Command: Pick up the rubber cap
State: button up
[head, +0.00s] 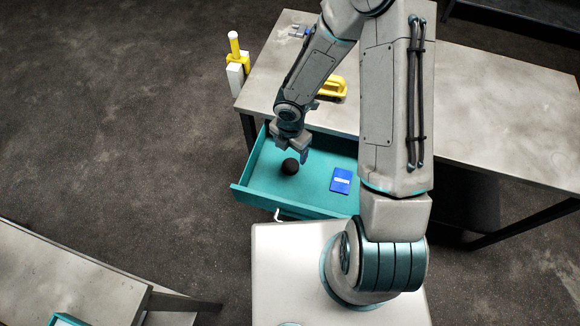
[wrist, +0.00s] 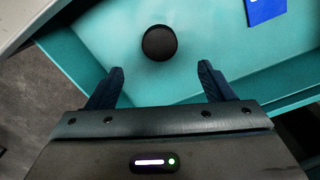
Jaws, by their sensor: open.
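The rubber cap (head: 290,167) is a small round black piece lying in the open teal drawer (head: 255,197). In the wrist view the cap (wrist: 159,43) lies just beyond the fingertips, centred between them and apart from both. My gripper (wrist: 161,68) is open and empty, with its dark blue fingers spread. In the head view my gripper (head: 297,157) is over the left part of the drawer, close to the cap. The exact height of the fingers above the drawer floor is hard to tell.
A blue packet (head: 341,180) lies in the drawer right of the cap. The drawer walls stand around both. The workbench (head: 500,110) above carries a yellow object (head: 332,88), partly behind my arm. A yellow and white item (head: 235,65) is at the bench's left side.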

aim_at(291, 165)
notch_tip(291, 165, down, 9)
jog(key=shift+r+b, duration=0.1)
jog(key=shift+b, duration=1.05)
jog(key=shift+w, duration=0.1)
jog(key=c, duration=1)
